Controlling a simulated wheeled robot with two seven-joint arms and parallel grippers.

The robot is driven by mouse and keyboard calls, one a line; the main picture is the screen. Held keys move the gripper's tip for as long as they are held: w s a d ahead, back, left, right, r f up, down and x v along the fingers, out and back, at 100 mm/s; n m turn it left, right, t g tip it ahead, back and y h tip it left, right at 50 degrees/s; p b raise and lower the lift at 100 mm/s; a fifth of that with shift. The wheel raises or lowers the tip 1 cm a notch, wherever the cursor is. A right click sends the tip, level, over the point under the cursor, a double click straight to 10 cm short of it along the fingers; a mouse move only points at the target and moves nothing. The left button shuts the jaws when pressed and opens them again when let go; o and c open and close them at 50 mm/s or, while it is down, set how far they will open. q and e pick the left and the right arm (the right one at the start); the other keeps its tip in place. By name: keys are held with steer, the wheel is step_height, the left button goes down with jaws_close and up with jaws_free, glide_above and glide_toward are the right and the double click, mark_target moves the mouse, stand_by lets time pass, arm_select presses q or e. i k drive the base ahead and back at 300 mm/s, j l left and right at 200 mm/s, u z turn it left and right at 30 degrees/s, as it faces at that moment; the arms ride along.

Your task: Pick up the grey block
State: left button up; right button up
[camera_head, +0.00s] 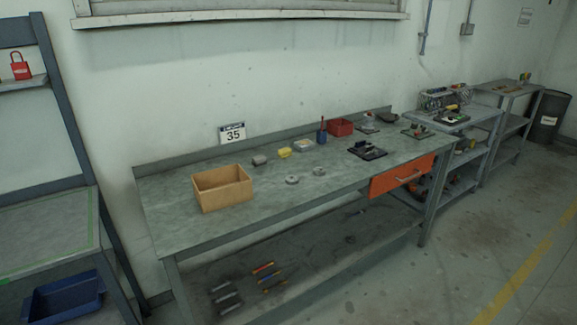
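A small grey block (259,160) lies on the grey workbench (160,215), toward its back edge. It is right of an open wooden box (222,190) and left of a small yellow object (284,153). It is small in the picture, so its exact shape is hard to tell. Neither of my grippers shows in the head view.
Two round grey pieces (292,180) lie in front of the block. A red box (341,127), a blue upright tool (322,132) and a black tray (367,151) stand further right. Bare floor (420,290) lies in front.

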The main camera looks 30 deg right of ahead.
mark_target(258, 160)
steer(key=i+l, duration=0.15)
steer(key=l, duration=0.2)
steer(key=i+l+u, duration=0.15)
steer(key=l, duration=0.25)
steer(key=i+l, duration=0.1)
steer(key=l, duration=0.25)
steer(key=i+l+u, duration=0.1)
steer(key=l, duration=0.3)
steer(key=i+l, duration=0.15)
steer(key=l, duration=0.25)
steer(key=u, duration=0.05)
